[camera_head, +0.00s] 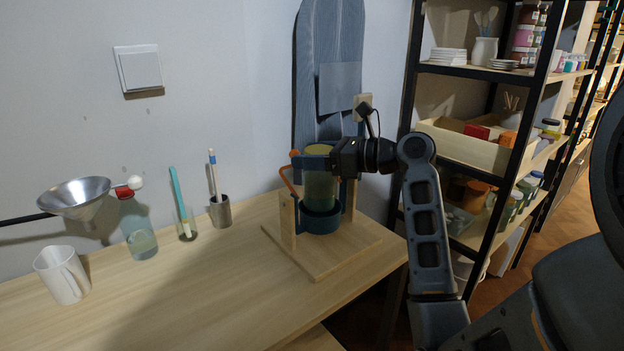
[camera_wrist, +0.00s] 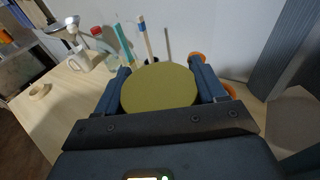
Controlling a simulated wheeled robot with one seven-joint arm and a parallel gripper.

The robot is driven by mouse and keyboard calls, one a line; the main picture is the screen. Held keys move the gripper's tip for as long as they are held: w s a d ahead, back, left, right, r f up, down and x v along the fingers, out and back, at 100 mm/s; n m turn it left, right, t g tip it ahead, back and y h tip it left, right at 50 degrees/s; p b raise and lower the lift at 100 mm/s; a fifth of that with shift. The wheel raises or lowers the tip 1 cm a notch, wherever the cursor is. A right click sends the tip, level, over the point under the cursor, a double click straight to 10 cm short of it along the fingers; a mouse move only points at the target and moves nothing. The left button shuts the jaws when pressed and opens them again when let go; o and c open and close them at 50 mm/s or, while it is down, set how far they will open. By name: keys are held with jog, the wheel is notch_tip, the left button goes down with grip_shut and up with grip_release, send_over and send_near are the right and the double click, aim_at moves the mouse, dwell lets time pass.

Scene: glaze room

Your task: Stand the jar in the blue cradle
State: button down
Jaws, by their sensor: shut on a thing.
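The jar (camera_head: 320,188) is a greenish, see-through cylinder with an olive lid. It stands upright with its lower end at the blue cradle (camera_head: 320,221), a blue ring on a wooden base between wooden posts. I cannot tell whether its bottom rests on the cradle's floor. My gripper (camera_head: 318,163) comes from the right and is shut on the upper part of the jar. In the wrist view the jar's round olive lid (camera_wrist: 159,88) fills the space between my two blue fingers. The cradle's ring is hidden there.
An orange-handled lever (camera_head: 288,178) stands at the cradle's left side. On the table to the left are a metal cup (camera_head: 220,211) with a brush, a glass holder (camera_head: 186,230), a bottle (camera_head: 139,240), a funnel (camera_head: 75,195) and a white mug (camera_head: 62,275). A shelf (camera_head: 470,160) stands right.

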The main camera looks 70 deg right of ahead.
aim_at(313, 173)
jog(key=shift+f, duration=2.05)
jog(key=shift+c, duration=1.8)
grip_release()
jog(key=shift+f, duration=0.1)
jog(key=s+r, duration=0.2)
jog(key=s, duration=1)
